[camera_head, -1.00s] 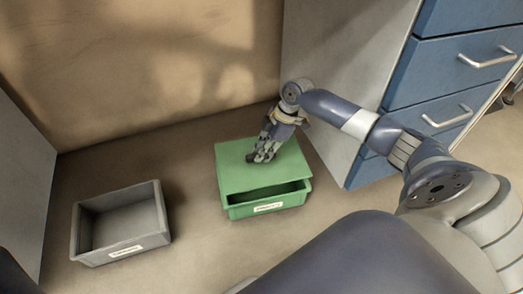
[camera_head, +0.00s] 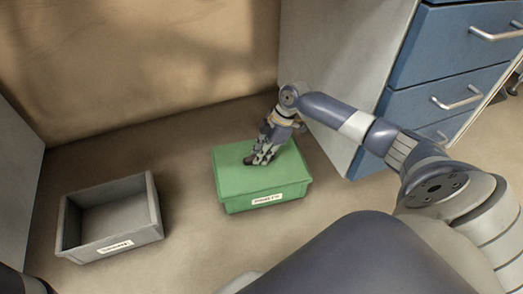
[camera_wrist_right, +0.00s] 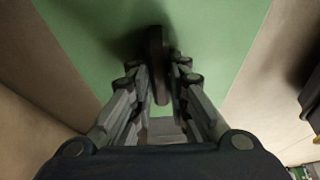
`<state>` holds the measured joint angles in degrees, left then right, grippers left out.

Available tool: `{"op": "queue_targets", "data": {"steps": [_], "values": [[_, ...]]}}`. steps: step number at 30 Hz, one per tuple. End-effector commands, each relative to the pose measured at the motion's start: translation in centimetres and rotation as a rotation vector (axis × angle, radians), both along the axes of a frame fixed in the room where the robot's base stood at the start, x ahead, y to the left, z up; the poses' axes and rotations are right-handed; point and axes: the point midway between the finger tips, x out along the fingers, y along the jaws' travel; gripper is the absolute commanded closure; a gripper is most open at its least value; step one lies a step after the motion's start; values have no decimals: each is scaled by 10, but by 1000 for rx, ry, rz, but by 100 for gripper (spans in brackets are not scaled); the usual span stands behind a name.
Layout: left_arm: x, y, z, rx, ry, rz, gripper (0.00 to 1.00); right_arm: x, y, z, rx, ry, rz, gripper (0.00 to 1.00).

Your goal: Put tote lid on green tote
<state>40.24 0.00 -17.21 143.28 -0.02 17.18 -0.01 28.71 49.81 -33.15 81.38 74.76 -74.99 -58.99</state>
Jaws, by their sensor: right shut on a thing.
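The green tote (camera_head: 238,206) stands on the floor near the middle of the head view, with a white label on its front. The flat green tote lid (camera_head: 232,172) lies over the tote's top and covers its opening. My right gripper (camera_head: 254,161) is above the lid. In the right wrist view the gripper (camera_wrist_right: 158,85) is shut on the lid's dark upright handle (camera_wrist_right: 158,60), with green lid surface on both sides. The fingers partly hide the handle in the head view. My left gripper is not in view.
An open, empty-looking grey tote (camera_head: 110,240) with a white label stands to the left. A blue drawer cabinet (camera_head: 450,60) with silver handles is at the right. A beige wall (camera_head: 150,60) rises behind. Floor is clear between the two totes.

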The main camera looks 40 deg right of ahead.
Motion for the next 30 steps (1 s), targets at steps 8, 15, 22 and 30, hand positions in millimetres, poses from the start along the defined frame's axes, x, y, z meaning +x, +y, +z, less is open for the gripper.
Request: {"op": "queue_targets", "data": {"steps": [8,15,22,30], "values": [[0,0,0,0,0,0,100,0,0,0,0,-1,1,75],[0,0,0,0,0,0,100,0,0,0,0,-1,1,60],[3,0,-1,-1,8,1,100,0,0,5,-1,-2,1,60],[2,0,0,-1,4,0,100,1,-1,51,-2,-5,1,60]]}}
